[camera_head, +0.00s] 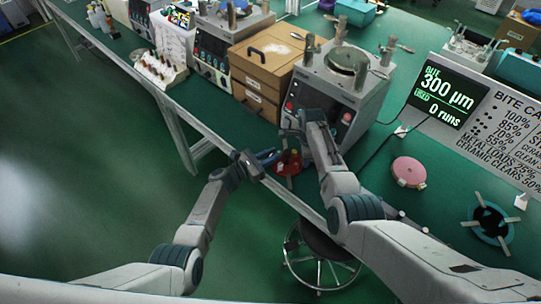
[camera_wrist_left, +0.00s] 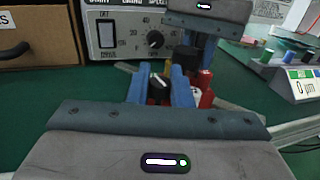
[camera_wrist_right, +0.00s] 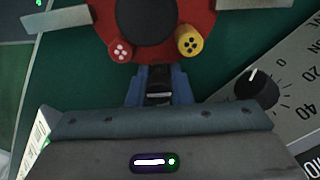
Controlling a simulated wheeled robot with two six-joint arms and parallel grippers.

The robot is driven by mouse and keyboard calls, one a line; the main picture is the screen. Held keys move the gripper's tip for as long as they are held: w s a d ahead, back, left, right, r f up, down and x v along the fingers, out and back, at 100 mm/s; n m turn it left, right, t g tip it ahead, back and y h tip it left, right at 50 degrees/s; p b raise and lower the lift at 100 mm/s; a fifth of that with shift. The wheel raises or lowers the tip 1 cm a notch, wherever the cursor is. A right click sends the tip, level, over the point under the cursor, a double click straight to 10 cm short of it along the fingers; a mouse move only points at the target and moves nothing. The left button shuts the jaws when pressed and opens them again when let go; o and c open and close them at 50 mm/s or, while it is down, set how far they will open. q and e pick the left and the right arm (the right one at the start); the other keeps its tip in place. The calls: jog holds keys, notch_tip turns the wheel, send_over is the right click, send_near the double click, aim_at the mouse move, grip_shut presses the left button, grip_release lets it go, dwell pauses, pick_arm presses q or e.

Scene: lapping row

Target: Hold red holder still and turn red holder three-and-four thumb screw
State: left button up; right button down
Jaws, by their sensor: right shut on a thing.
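The red holder (camera_head: 288,164) lies on the green bench near its front edge. In the right wrist view, its red disc (camera_wrist_right: 205,28) has a dark centre, grey arms, a red dotted post (camera_wrist_right: 121,50) and a yellow dotted post (camera_wrist_right: 189,42). My right gripper (camera_head: 291,133) is at its back side. In its wrist view its blue fingers (camera_wrist_right: 158,88) are shut on a black thumb screw with a white mark (camera_wrist_right: 158,97), between these two posts. My left gripper (camera_head: 272,158) is left of the holder, fingers apart; in its wrist view a black white-marked knob (camera_wrist_left: 158,84) shows between them.
The lapping machine (camera_head: 335,85) stands just behind the holder, with wooden drawers (camera_head: 262,75) to its left. A pink disc (camera_head: 409,172) and a teal holder (camera_head: 490,226) lie to the right. A stool (camera_head: 322,240) stands below the bench edge.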

pick_arm(q)
grip_shut()
jog(key=shift+n+t+y, duration=0.3)
jog(key=shift+t, duration=0.1)
jog(key=n+t+y, duration=0.2)
jog(key=shift+s+d+t+y, duration=0.1)
jog(key=shift+t+y, duration=0.2)
jog(key=shift+n+t+y, duration=1.2)
jog(key=shift+n+y, duration=0.4)
jog(key=shift+y, duration=0.6)
jog(key=o, duration=0.6)
grip_release()
